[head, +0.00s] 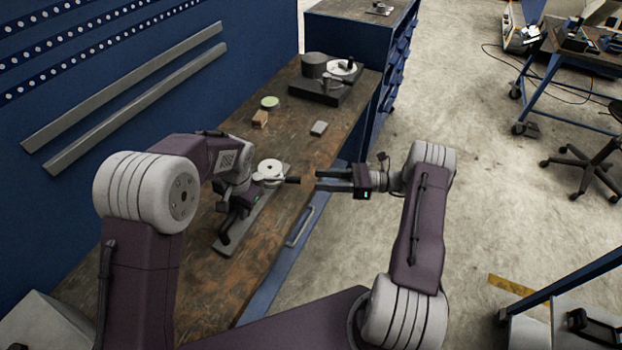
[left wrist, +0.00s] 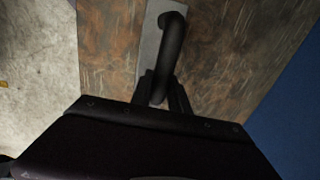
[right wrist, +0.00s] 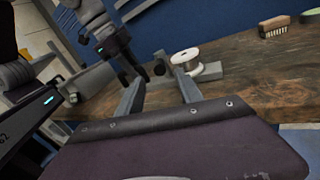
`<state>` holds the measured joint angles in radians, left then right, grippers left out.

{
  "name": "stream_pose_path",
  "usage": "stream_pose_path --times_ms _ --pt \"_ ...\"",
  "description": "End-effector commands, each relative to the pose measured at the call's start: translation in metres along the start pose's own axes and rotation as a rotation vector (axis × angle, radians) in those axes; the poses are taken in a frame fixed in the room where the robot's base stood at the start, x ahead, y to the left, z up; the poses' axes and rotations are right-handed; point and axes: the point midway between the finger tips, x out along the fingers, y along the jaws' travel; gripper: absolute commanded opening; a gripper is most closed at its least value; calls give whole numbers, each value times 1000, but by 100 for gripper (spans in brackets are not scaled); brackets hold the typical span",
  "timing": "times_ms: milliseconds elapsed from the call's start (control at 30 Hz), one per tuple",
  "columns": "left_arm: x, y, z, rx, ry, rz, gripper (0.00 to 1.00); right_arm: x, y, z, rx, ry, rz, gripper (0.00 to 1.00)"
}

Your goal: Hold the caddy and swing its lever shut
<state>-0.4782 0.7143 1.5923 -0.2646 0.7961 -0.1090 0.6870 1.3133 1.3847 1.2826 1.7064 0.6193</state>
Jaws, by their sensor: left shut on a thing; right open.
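The caddy is a long grey base plate (head: 257,212) on the wooden bench, with a black arched handle (head: 226,235) at its near end and a white round spool (head: 270,168) at its far end. A lever with a dark grip (head: 291,179) points right from beside the spool. My left gripper (head: 238,207) is shut on the handle; the left wrist view shows the handle (left wrist: 172,45) between its fingers. My right gripper (head: 318,180) is open and empty, its fingertips just right of the lever's end. The right wrist view shows the spool (right wrist: 186,58) beyond its fingers.
A brush (head: 260,119), a green-topped round tin (head: 270,102) and a small grey block (head: 319,128) lie farther back on the bench. A dark apparatus (head: 325,85) stands at the far end. A blue wall panel (head: 120,80) borders the left; open floor lies right.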

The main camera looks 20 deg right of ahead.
Motion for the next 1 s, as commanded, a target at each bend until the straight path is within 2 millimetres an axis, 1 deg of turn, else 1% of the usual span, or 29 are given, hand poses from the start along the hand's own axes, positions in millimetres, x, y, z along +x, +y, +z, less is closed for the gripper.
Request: stream_pose_path --times_ms 200,233,267,300,367,400,467,500,600,700,800,900,1000 --pt "0 0 0 1 0 -1 0 -1 0 0 1 0 0 43" --pt "0 0 0 1 0 -1 0 -1 0 0 1 0 0 40" --pt "0 0 0 1 1 -1 0 -1 0 0 3 0 0 32" --pt "0 0 0 0 1 -1 0 -1 0 0 17 0 0 21" --pt "0 0 0 0 1 -1 0 -1 -1 -1 76 5 -4 4" --pt "0 0 0 0 1 -1 0 0 1 -5 160 9 -7 0" --pt "0 0 0 0 1 -1 0 5 15 -17 375 4 -9 0" --pt "0 0 0 0 1 -1 0 4 28 -26 547 -8 -22 0" --pt "0 0 0 0 1 -1 0 -3 58 -40 900 -64 -58 0" --pt "0 0 0 0 1 -1 0 -11 82 -44 1115 -136 -86 0" --pt "-1 0 0 0 1 -1 0 -22 94 -42 1188 -206 -115 0" --pt "-1 0 0 0 1 -1 0 -31 90 -41 1181 -227 -138 0" --pt "-1 0 0 0 2 -1 0 -31 90 -41 1179 -228 -139 0"
